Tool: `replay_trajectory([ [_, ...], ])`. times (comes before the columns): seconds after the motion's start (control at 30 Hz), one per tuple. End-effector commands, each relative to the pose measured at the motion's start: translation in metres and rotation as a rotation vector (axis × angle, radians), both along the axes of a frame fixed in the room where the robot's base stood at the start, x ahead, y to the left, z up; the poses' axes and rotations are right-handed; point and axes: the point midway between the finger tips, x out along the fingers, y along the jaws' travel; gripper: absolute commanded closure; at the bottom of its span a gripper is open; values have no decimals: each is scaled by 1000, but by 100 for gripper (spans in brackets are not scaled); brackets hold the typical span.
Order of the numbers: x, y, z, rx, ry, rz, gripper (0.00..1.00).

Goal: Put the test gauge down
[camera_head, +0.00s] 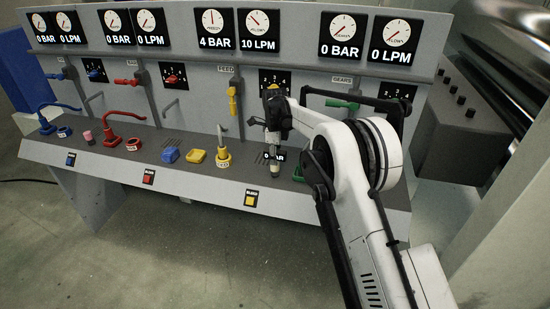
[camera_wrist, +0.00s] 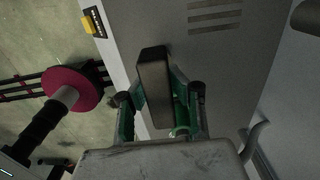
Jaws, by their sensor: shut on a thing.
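In the wrist view the gauge (camera_wrist: 152,82) is a dark upright block between the green fingers of my gripper (camera_wrist: 160,112). The grey panel lies behind it. Whether its underside touches the ledge cannot be told.
The ledge (camera_head: 210,172) carries a yellow fitting (camera_head: 223,158), a yellow block (camera_head: 196,156), a blue block (camera_head: 169,155) and red and blue hoses (camera_head: 120,118) to the left. A green fitting (camera_head: 298,173) stands close to the right of my gripper. Gauges and levers line the wall behind.

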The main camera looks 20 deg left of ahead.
Motion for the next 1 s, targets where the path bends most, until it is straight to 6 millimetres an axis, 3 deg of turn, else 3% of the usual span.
replay_trajectory([
  [0.13,0,0,-4,0,0,0,100],
  [0.17,0,0,-4,0,0,0,82],
  [0.3,0,0,-3,0,0,0,66],
  [0.67,0,0,2,0,0,0,66],
  [0.77,0,0,13,0,0,0,66],
  [1.0,0,0,61,0,0,0,66],
])
